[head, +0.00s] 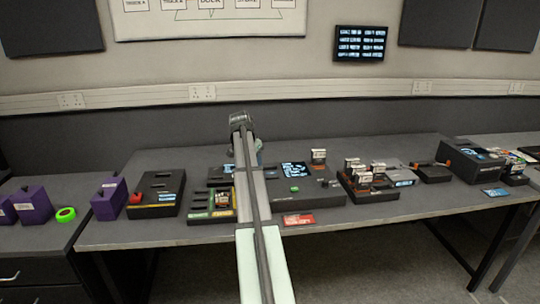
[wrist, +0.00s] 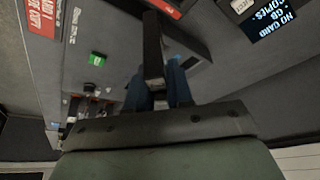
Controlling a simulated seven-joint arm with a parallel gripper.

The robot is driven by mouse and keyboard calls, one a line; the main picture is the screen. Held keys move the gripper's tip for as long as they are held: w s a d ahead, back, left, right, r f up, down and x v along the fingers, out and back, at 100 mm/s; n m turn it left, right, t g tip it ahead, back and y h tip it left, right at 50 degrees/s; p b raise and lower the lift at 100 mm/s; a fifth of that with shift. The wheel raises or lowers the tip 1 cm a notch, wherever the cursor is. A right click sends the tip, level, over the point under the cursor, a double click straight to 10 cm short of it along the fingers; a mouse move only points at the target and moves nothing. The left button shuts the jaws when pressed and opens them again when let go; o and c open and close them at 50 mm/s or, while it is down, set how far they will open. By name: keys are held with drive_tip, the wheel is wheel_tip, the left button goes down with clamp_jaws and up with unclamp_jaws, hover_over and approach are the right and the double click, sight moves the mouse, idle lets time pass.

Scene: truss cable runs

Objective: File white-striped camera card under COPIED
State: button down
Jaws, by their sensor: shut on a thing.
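My gripper (wrist: 158,86) shows in the wrist view as two blue fingers, shut on a dark, narrow piece (wrist: 153,48) that looks card-like. No white stripe shows on it from this angle. In the head view my own arm hides the gripper and what it holds. A grey reader box (wrist: 105,50) with a green button lies beside the fingers; I cannot tell whether the held piece touches it. In the head view a tray with green and coloured labels (head: 211,213) and a slotted black tray (head: 156,194) stand left of my arm. Their label words are too small to read.
The reader's lit screen (head: 295,170) is right of my arm. A rack of upright cards (head: 370,192) stands farther right, with a dark case (head: 470,160) beyond. A red label (head: 299,219) lies at the front. Purple boxes (head: 109,199) and a green tape roll (head: 65,215) are left.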

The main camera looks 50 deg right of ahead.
drive_tip(key=w+a+r+n+t+y, duration=0.1)
drive_tip(key=w+a+n, duration=0.3)
drive_tip(key=a, duration=1.3)
drive_tip(key=w+a+r+n+t+y, duration=0.15)
drive_tip(key=a+n, duration=0.55)
drive_tip(key=a, duration=1)
drive_tip(key=w+a+n+t+y, duration=0.25)
drive_tip(key=a+n, duration=0.25)
drive_tip(key=a, duration=1.2)
drive_tip(key=d+f+n+g+y, duration=0.15)
drive_tip(key=d+n, duration=0.25)
drive_tip(key=d, duration=0.9)
drive_tip(key=w+d+f+n, duration=0.1)
drive_tip(key=d+f+n, duration=0.15)
drive_tip(key=d, duration=1.05)
drive_tip(key=d+f+n+y, duration=0.1)
drive_tip(key=d+n, duration=0.3)
drive_tip(key=d, duration=0.9)
wheel_tip(320, 180, down, 6)
drive_tip(key=shift+w, duration=0.15)
drive_tip(key=shift+f, duration=1.15)
